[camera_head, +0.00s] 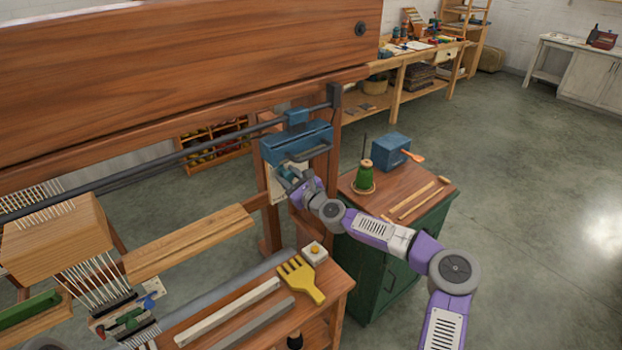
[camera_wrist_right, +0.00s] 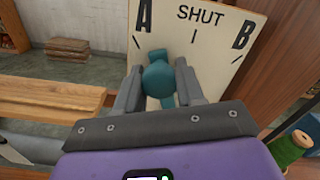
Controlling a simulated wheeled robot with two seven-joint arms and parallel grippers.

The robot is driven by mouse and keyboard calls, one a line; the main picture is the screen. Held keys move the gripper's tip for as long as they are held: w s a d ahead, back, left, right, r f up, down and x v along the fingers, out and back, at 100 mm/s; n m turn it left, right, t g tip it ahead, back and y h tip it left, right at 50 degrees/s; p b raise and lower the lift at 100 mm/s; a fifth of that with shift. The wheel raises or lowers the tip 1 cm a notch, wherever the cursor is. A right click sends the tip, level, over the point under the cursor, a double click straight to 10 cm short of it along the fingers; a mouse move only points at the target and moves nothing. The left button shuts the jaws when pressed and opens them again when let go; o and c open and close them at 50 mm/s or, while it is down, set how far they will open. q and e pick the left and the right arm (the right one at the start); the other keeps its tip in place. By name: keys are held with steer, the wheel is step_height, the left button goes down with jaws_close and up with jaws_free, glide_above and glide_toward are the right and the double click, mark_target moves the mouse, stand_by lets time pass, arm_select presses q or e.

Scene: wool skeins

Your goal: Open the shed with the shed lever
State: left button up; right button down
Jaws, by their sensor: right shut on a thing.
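The shed lever (camera_wrist_right: 159,78) shows in the right wrist view as a teal round knob with a short teal stub above it. It stands in front of a cream plate (camera_wrist_right: 215,58) marked A, SHUT and B. My right gripper (camera_wrist_right: 158,90) is shut on the knob, one grey finger on each side. In the head view my right gripper (camera_head: 288,181) is at the cream plate (camera_head: 274,184), under the blue box (camera_head: 297,146) on the loom's post. The lever's pivot is hidden, so its exact setting is unclear. My left gripper is not in view.
The loom's large wooden beam (camera_head: 180,75) fills the upper left. A green cabinet (camera_head: 375,265) with a green spool (camera_head: 363,176) and a blue box (camera_head: 391,151) stands right of the post. A yellow comb (camera_head: 301,279) lies on the bench in front. Open floor lies to the right.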

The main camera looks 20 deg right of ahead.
steer(key=shift+s+a+f+n+b, duration=0.2)
steer(key=shift+a+f+n+b, duration=0.2)
steer(key=shift+a+n+b, duration=0.45)
steer(key=shift+d, duration=0.1)
steer(key=c, duration=0.7)
jaws_free()
steer(key=v, duration=0.7)
steer(key=shift+s, duration=0.3)
